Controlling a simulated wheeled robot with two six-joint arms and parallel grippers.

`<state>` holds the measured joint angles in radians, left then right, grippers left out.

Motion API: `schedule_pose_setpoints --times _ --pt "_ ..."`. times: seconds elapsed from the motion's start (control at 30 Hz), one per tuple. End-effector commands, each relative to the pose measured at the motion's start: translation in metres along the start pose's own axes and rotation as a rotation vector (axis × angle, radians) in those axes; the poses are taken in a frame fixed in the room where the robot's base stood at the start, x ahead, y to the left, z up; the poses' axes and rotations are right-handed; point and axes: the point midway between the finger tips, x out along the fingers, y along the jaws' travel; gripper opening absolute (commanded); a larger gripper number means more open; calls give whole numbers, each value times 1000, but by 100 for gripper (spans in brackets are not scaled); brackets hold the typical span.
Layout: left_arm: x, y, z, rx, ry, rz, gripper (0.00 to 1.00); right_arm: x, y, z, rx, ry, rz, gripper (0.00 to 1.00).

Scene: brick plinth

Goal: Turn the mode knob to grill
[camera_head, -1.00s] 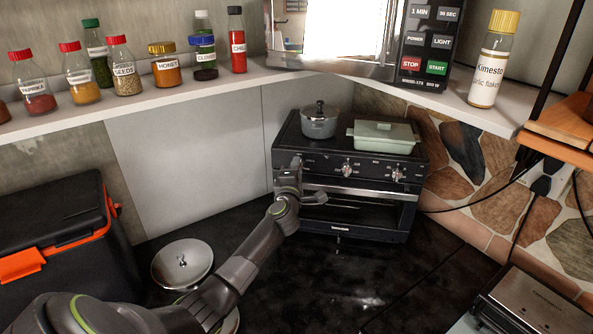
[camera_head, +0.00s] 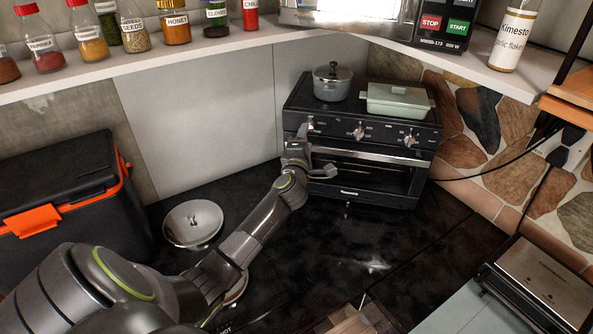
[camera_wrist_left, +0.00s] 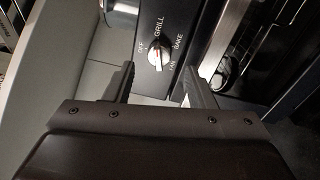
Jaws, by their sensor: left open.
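The toaster oven (camera_head: 350,190) stands at the back with three knobs along its front panel. My left gripper (camera_head: 303,135) is at the leftmost knob (camera_head: 311,121) in the head view. In the left wrist view, the mode knob (camera_wrist_left: 156,57) is silver on a black panel, with OFF, GRILL, BAKE and FAN printed around it. My left gripper (camera_wrist_left: 158,72) is open there, with one finger on each side of the knob. The knob's ridge runs roughly up and down in that view; I cannot tell which end is its pointer. My right gripper is out of view.
A grey pot (camera_head: 332,82) and a pale green dish (camera_head: 398,100) sit on the oven. A shelf (camera_head: 200,50) with spice jars runs above. A black box (camera_head: 60,200) is at left, a metal lid (camera_head: 192,223) beside it. The dark counter in front is mostly clear.

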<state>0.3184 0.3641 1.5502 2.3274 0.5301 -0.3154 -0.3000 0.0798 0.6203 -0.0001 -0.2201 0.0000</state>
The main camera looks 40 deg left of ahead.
Motion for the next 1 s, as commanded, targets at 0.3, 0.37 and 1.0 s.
schedule_pose_setpoints --times 0.3,0.37,1.0 --pt "-57 -2 0 -2 -1 -1 50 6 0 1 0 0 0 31" --pt "-69 -2 0 -3 -1 -1 50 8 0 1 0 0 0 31" --pt "-135 0 0 1 0 0 50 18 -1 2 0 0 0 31"
